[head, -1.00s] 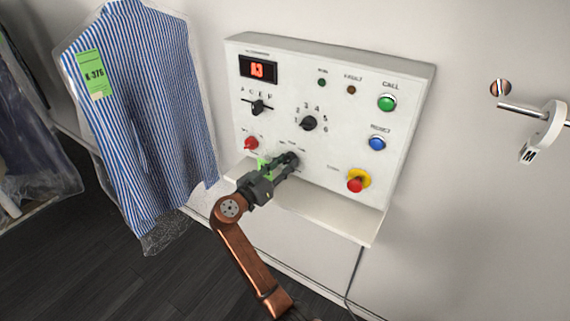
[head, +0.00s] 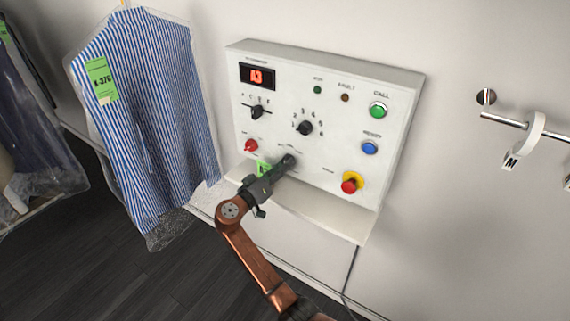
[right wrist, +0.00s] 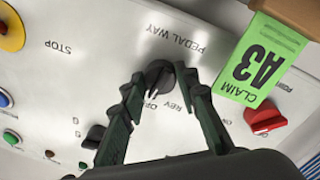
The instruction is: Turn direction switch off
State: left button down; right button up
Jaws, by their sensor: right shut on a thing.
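The direction switch is a dark round knob (right wrist: 158,76) with a white mark, on the white control panel (head: 335,100). In the right wrist view, upside-down labels beside it read PEDAL WAY, REV and one partly hidden that starts with O. The white mark points towards the partly hidden label. My right gripper (right wrist: 163,77) is shut on this knob, one finger at each side. In the head view my right gripper (head: 286,162) reaches the panel's lower middle and covers most of the knob. My left gripper is in neither view.
A green claim tag (right wrist: 257,60) hangs close beside the right finger. A red knob (head: 251,146), a numbered selector (head: 305,128) and a red stop button (head: 349,186) surround the switch. A ledge (head: 320,212) juts out below. A bagged striped shirt (head: 150,110) hangs left.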

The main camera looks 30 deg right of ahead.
jog(key=shift+r+n+p, duration=0.1)
jog(key=shift+n+p, duration=0.3)
jog(key=shift+n, duration=0.5)
jog(key=o, duration=1.1)
jog(key=shift+o, duration=0.2)
jog(key=v, duration=1.2)
jog(key=shift+s+f, duration=0.1)
jog(key=shift+f, duration=0.15)
